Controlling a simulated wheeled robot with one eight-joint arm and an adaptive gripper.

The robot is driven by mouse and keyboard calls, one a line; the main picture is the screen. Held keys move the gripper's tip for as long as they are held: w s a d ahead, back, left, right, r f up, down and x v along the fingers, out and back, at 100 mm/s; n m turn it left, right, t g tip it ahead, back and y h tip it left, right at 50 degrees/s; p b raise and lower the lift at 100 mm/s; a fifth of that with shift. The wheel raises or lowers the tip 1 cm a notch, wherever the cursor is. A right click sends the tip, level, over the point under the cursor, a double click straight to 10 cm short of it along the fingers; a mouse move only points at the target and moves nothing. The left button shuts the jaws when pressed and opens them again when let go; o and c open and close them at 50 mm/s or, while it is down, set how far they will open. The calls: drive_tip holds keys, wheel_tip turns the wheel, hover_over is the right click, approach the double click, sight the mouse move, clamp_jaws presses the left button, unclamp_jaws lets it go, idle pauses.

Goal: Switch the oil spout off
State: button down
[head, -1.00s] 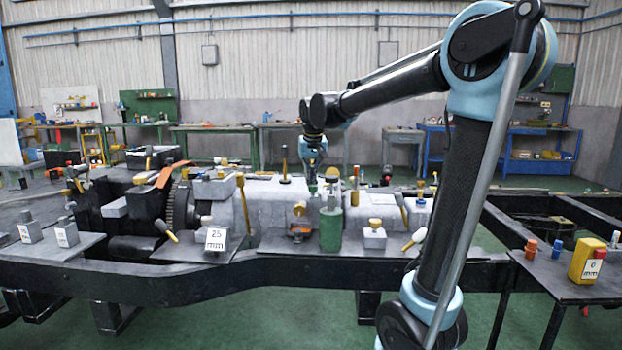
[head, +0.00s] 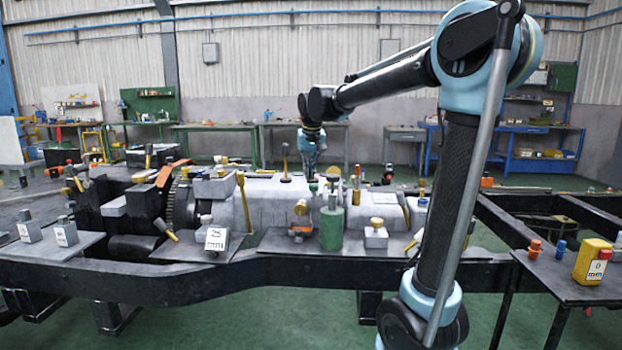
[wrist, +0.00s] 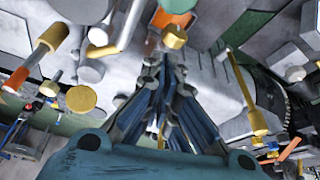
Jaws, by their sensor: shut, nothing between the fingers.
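I cannot tell for certain which part is the oil spout. A green cylinder with a grey top (head: 331,230) stands upright on the front plate of the machine. Beside it on the left is an orange part (head: 300,230) under a yellow knob (head: 300,207). My gripper (head: 311,170) is above and behind these parts, over the pale machine body (head: 265,200), pointing down. In the wrist view its fingers (wrist: 165,62) are together with nothing between them. The yellow knob (wrist: 174,37) and orange part show past the fingertips there. Whether the tips touch anything is unclear.
Several yellow-tipped levers rise around the machine, one (head: 243,200) left of my gripper. A gear wheel (head: 182,206) stands at left. A block marked 25 mm (head: 216,238) sits in front. A yellow 0 mm block (head: 592,262) is on the right plate.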

drive_tip(key=v, duration=0.8)
drive_tip(key=shift+r, duration=0.3)
drive_tip(key=shift+d, duration=0.15)
